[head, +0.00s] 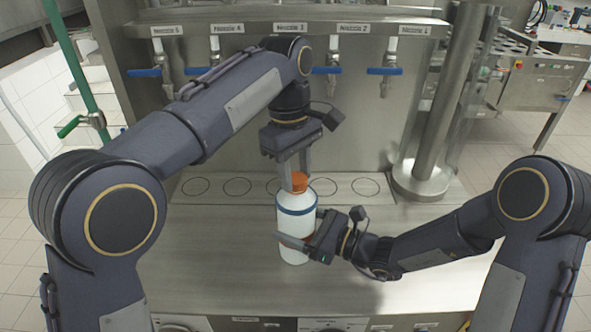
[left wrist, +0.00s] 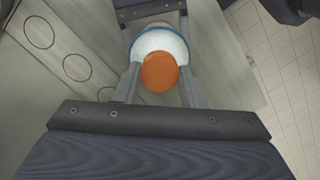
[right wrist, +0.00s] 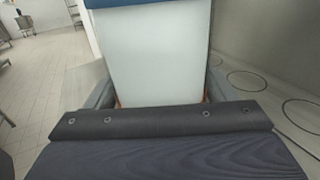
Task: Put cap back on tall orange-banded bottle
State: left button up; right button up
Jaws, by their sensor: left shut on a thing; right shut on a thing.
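The tall bottle (head: 296,226) stands upright on the steel counter in the head view. It has a white body, a blue band at the shoulder and some orange low down, mostly hidden by my right gripper. The orange cap (head: 299,183) is at the bottle's mouth; I cannot tell whether it is fully seated. My left gripper (head: 298,180) points down from above, shut on the cap, which also shows between its fingers in the left wrist view (left wrist: 160,73). My right gripper (head: 296,246) is shut around the lower body, seen as a white wall in the right wrist view (right wrist: 152,55).
A row of nozzles with blue handles (head: 327,71) hangs behind the bottle. Below it is a strip (head: 387,198) with marked circles. A steel post (head: 440,110) stands at the right. The counter (head: 215,265) is clear to the left of the bottle.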

pick_arm(q)
jog(key=m, duration=0.5)
jog(key=shift+y, duration=0.3)
jog(key=m, duration=0.8)
jog(key=shift+d+y, duration=0.1)
jog(key=shift+y, duration=0.3)
jog(key=m, duration=0.8)
jog(key=shift+y, duration=0.4)
jog(key=m, duration=0.3)
jog(key=shift+t, duration=0.3)
jog(key=m, duration=0.5)
jog(key=shift+s+t, duration=0.1)
jog(key=shift+t, duration=0.2)
jog(key=o, duration=0.9)
jog(key=shift+f, duration=0.1)
